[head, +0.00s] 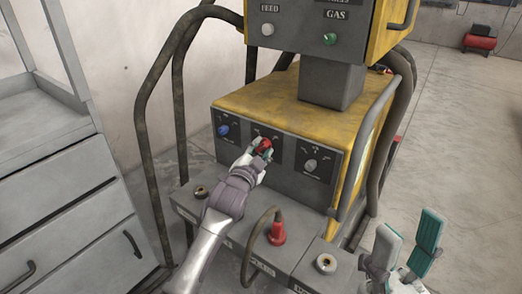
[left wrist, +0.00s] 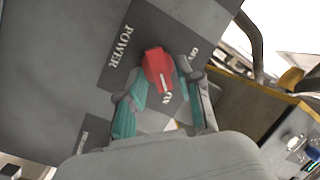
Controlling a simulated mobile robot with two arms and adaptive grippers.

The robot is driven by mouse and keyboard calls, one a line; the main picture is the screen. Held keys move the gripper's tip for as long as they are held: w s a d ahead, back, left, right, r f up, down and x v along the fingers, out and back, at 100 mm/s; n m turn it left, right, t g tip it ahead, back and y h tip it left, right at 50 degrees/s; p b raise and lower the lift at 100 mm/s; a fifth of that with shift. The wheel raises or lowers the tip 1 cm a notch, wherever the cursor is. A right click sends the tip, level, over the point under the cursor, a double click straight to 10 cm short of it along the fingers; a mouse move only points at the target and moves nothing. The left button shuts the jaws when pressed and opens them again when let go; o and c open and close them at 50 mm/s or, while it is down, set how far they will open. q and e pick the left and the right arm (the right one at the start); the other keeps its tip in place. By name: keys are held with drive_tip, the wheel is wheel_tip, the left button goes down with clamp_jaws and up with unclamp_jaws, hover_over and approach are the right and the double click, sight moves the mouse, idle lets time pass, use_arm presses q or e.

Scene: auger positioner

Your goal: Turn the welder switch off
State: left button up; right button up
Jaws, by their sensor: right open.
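The welder's red switch (head: 264,145) is a knob on the dark front panel of the yellow machine. In the left wrist view the red switch (left wrist: 158,70) sits beside the label POWER, with a pale mark on its face. Small labels near it are hard to read. My left gripper (head: 262,151) is at the switch. In the left wrist view its teal fingers (left wrist: 161,80) are parted, one on each side of the red knob; whether they press on it I cannot tell. My right gripper (head: 411,232) is open and empty, at the lower right, away from the panel.
A blue knob (head: 223,130) is left of the switch and a grey knob (head: 310,164) right of it. Below, a red plug (head: 278,230) with a cable stands on the ledge. Dark handrails (head: 150,120) flank the machine. A grey drawer cabinet (head: 70,200) is at left.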

use_arm(q)
clamp_jaws()
